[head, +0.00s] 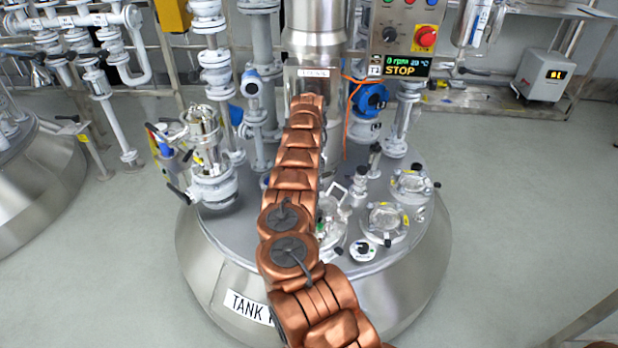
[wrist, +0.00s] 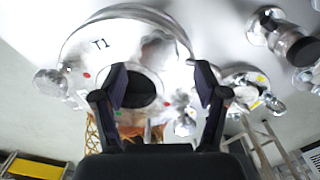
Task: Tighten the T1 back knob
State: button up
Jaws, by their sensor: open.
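Small red and green marks lie near the rim. I cannot tell which knob is the back one. My gripper (wrist: 162,84) is open, its two dark fingers in front of the lid with nothing between them. In the head view my arm covers the gripper and part of a metal hatch (head: 332,232) on the tank top.
The steel tank (head: 215,255) carries other fittings: a round glass port (head: 385,222), a second port (head: 411,185) and a valve (head: 208,165) at left. A control box (head: 405,40) reading STOP stands behind. An orange cable (head: 347,115) hangs near my arm.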

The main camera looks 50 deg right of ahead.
jog(key=n, duration=0.3)
jog(key=shift+w+a+r+n+b, duration=0.1)
jog(key=shift+w+n+b, duration=0.05)
jog(key=shift+n+b, duration=0.2)
jog(key=shift+r+n+b, duration=0.1)
jog(key=shift+n+b, duration=0.3)
jog(key=shift+n, duration=0.85)
jog(key=shift+n+b, duration=0.3)
jog(key=shift+n, duration=0.7)
jog(key=n+b, duration=0.1)
jog(key=n, duration=0.3)
jog(key=n+b, duration=0.1)
jog(key=n, duration=0.5)
jog(key=shift+b, duration=0.35)
jog(key=n+b, duration=0.1)
jog(key=n, duration=0.5)
jog(key=shift+n, duration=1.4)
jog(key=n, duration=0.3)
jog(key=shift+p, duration=0.35)
jog(key=n+p, duration=0.1)
jog(key=n, duration=0.5)
jog(key=n+p, duration=0.1)
jog(key=n, duration=0.4)
jog(key=shift+n, duration=0.3)
jog(key=n+p, duration=0.1)
jog(key=n, duration=0.5)
notch_tip(320, 180, down, 6)
jog(key=shift+b, duration=0.35)
